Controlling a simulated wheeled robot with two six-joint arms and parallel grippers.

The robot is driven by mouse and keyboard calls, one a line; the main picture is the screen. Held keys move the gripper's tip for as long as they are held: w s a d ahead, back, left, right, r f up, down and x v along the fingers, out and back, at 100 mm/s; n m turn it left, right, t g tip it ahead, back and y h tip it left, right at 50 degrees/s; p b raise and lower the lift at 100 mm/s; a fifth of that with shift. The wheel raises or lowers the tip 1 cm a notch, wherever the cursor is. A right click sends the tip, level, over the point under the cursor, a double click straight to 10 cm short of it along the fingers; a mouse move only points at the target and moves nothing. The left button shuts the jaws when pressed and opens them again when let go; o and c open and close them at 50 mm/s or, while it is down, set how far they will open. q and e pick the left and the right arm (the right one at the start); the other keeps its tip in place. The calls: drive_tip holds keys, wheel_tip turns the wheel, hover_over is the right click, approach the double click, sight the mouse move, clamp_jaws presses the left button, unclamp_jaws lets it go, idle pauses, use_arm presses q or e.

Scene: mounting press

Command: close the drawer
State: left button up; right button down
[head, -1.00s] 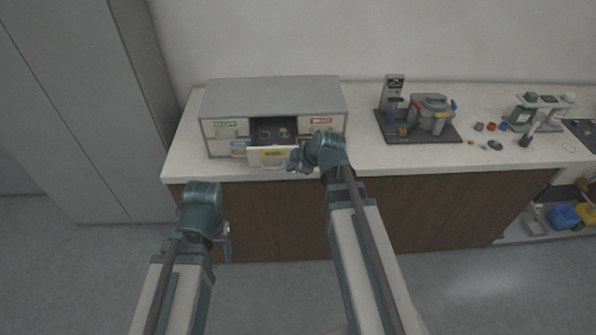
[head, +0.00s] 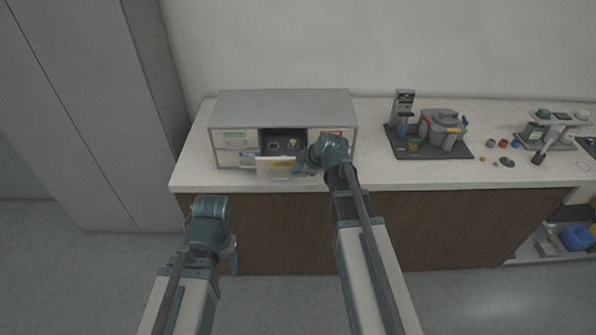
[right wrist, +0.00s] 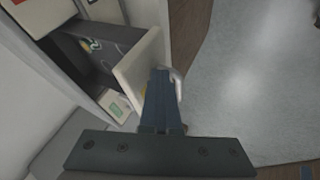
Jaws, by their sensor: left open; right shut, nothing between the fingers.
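The drawer (head: 272,168) with a cream front and yellow label stands pulled out of the middle of the grey cabinet (head: 283,103). Several small round items lie inside it. In the right wrist view the drawer front (right wrist: 137,72) shows beside my shut, empty fingers, with its handle (right wrist: 178,84) at their far side. My right gripper (head: 302,165) is at the right end of the drawer front; whether it touches is hard to tell. My left gripper (head: 233,262) hangs low in front of the counter, away from the drawer; its fingers are mostly hidden.
The cream counter (head: 370,177) carries a dark tray with a grey machine (head: 440,128) to the right. Several small parts and a second device (head: 555,125) lie further right. A tall grey locker (head: 95,110) stands at the left. The counter's front edge is mostly clear.

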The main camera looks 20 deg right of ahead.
approach(283, 148)
drive_tip(key=w+d+f, duration=0.2)
drive_tip(key=w, duration=0.1)
drive_tip(key=shift+w+d+f, duration=0.1)
drive_tip(key=shift+d+f, duration=0.15)
drive_tip(key=shift+w+r, duration=0.1)
use_arm(q)
drive_tip(key=shift+s, duration=0.1)
use_arm(e)
drive_tip(key=shift+d, duration=0.1)
